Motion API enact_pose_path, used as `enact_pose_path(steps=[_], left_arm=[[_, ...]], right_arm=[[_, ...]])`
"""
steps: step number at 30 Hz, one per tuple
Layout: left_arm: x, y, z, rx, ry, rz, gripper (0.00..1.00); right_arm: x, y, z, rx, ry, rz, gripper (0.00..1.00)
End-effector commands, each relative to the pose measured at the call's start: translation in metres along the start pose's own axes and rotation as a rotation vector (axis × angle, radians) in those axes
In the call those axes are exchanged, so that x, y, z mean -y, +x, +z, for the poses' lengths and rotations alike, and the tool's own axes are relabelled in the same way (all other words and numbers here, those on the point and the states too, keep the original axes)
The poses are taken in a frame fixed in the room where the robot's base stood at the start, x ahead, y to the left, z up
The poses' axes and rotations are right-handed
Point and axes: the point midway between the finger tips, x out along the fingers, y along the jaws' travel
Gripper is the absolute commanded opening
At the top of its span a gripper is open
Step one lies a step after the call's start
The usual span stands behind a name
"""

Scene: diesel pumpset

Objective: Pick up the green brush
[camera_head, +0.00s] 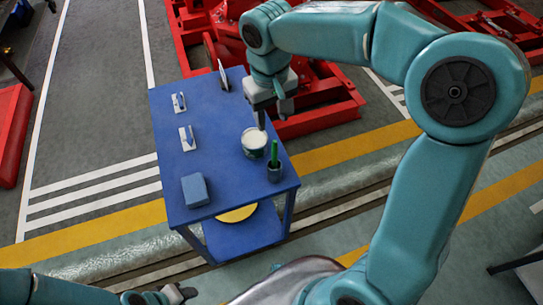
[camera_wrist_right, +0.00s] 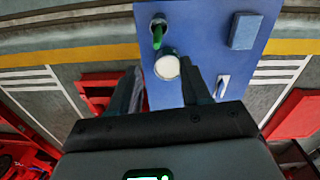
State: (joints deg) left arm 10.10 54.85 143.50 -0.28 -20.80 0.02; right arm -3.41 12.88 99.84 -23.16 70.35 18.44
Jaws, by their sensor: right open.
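The green brush (camera_head: 274,154) stands upright in a small dark cup (camera_head: 275,173) near the front right corner of the blue table (camera_head: 225,165). In the right wrist view the green brush (camera_wrist_right: 157,38) shows in its cup at the top of the picture, beyond the fingers. My right gripper (camera_head: 262,112) is open and empty, pointing down above the table's right edge, behind a white-topped can (camera_head: 254,144). In the right wrist view the can (camera_wrist_right: 166,67) lies between my right gripper's fingers (camera_wrist_right: 160,80) and the brush. My left gripper (camera_head: 182,293) is low at the bottom, away from the table.
A blue box (camera_head: 195,190) sits at the table's front left. Two small tools, one with a blue handle (camera_head: 187,138) and one pale (camera_head: 179,102), lie along the left side. A yellow round thing (camera_head: 237,213) is on the lower shelf. Red machinery (camera_head: 310,95) stands behind the table.

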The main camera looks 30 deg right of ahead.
Motion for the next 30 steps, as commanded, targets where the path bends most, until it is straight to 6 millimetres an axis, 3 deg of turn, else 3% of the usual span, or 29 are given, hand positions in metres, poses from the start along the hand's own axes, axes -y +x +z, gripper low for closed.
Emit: enact_pose_path(steps=[6, 12, 19, 25, 30], left_arm=[[0.002, 0.007, 0.0, 0.001, 0.0, 0.0, 0.43], [0.003, 0.009, 0.0, 0.001, 0.0, 0.0, 0.43], [0.003, 0.01, 0.0, 0.0, 0.0, 0.0, 0.43], [0.003, 0.01, 0.0, 0.0, 0.0, 0.0, 0.43], [0.004, 0.01, 0.0, 0.0, 0.0, 0.0, 0.43]], right_arm=[[-0.001, 0.052, 0.006, 0.008, -0.003, 0.0, 0.47], [-0.003, 0.091, 0.006, 0.005, -0.004, 0.0, 0.47], [-0.004, 0.11, 0.005, 0.004, -0.004, -0.001, 0.47], [-0.007, 0.142, 0.001, 0.006, -0.004, -0.002, 0.47], [-0.006, 0.156, 0.0, 0.003, -0.004, -0.002, 0.47]])
